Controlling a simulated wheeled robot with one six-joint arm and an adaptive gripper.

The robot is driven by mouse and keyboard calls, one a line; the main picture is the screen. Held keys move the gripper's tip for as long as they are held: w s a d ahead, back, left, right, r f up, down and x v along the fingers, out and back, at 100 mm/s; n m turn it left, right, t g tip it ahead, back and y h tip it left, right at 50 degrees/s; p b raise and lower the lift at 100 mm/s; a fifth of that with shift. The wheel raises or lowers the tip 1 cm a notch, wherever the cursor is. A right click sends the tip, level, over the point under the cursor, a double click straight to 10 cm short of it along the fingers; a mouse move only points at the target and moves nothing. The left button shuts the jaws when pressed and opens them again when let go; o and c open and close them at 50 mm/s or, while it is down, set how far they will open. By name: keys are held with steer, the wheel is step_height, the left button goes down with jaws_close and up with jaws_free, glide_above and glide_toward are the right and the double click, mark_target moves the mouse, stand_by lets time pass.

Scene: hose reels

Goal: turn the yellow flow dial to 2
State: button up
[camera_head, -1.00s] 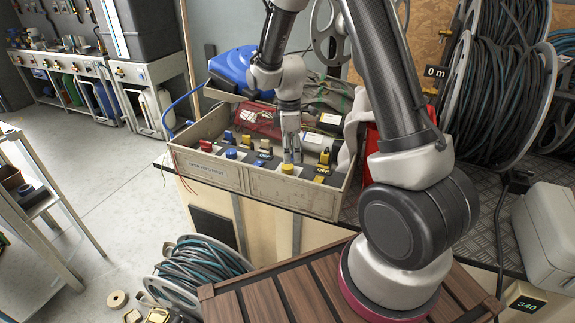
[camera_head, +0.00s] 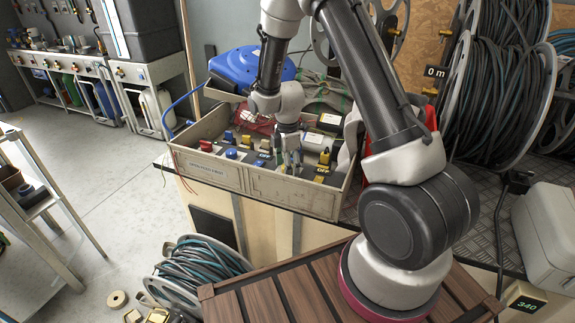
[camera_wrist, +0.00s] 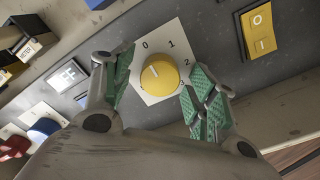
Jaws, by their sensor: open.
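The yellow flow dial (camera_wrist: 160,76) sits on a square white plate marked 0, 1 and 2 in the wrist view. A further mark at the lower right is partly hidden. My gripper (camera_wrist: 159,74) is open, with one green-padded finger on each side of the dial. It also shows in the head view (camera_head: 289,162), reaching down into the control box (camera_head: 245,180) and hiding most of the dial there. I cannot tell whether either finger touches the dial.
A blue knob (camera_wrist: 45,127) and a red knob (camera_wrist: 14,147) are at lower left. The box's front wall stands close to my gripper.

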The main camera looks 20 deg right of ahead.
steer(key=c, duration=1)
steer(key=shift+c, duration=0.2)
steer(key=shift+m, duration=0.4)
steer(key=m, duration=0.4)
steer(key=shift+m, duration=0.3)
steer(key=m, duration=0.4)
steer(key=shift+m, duration=0.3)
steer(key=m, duration=0.5)
steer(key=shift+r+m, duration=0.1)
steer(key=shift+m, duration=2.3)
